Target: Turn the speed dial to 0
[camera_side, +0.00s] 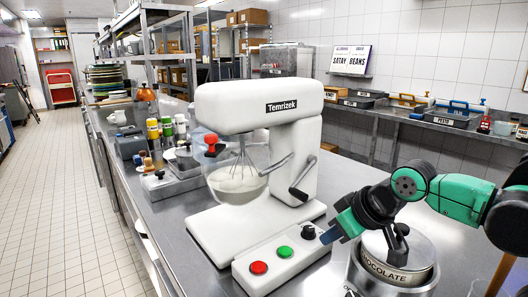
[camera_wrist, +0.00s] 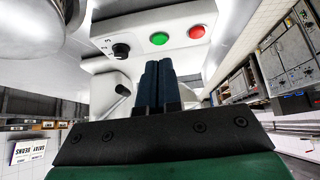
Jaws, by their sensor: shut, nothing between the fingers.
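The white stand mixer (camera_side: 250,105) stands on the steel counter, with a control box at its front. The black speed dial (camera_side: 308,232) sits at the right end of the box. It also shows in the wrist view (camera_wrist: 121,50), with small dark marks beside it; its setting is too small to read. My gripper (camera_side: 325,237) is at the right end of the box, close to the dial. In the wrist view its dark blue fingers (camera_wrist: 158,68) are together and empty, to one side of the dial. I cannot tell whether they touch the box.
A green button (camera_side: 284,252) and a red button (camera_side: 258,268) share the control box. A lidded container marked "CHOCOLATE" (camera_side: 392,274) stands under my wrist. The mixer's side lever (camera_side: 303,178) juts out above the dial. Counter left of the mixer is partly clear.

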